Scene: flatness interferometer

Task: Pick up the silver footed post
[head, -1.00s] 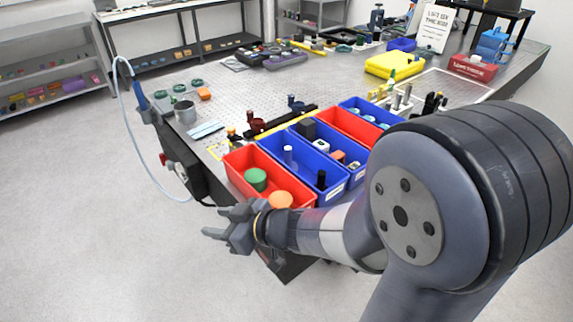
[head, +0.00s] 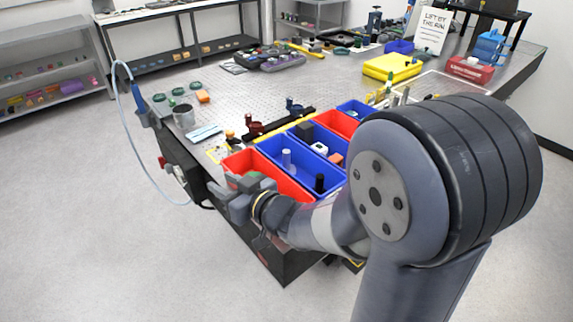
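A pale silver post (head: 287,160) stands upright in the nearer blue bin (head: 268,147). It looks like the silver footed post, but its foot is hidden down in the bin. Several thin silver posts (head: 405,95) also stand farther back on the table, partly behind my arm. My gripper (head: 222,193) is at the near left corner of the front red bin (head: 237,160), to the left of and nearer than the pale post. Its fingers look apart with nothing between them, and it touches no post.
A black post (head: 320,183) stands in the same row of bins, to the right. A grey cup (head: 183,116) and a blue-handled tool with a hose (head: 138,97) are at the table's left edge. The perforated table top (head: 240,95) is mostly clear behind.

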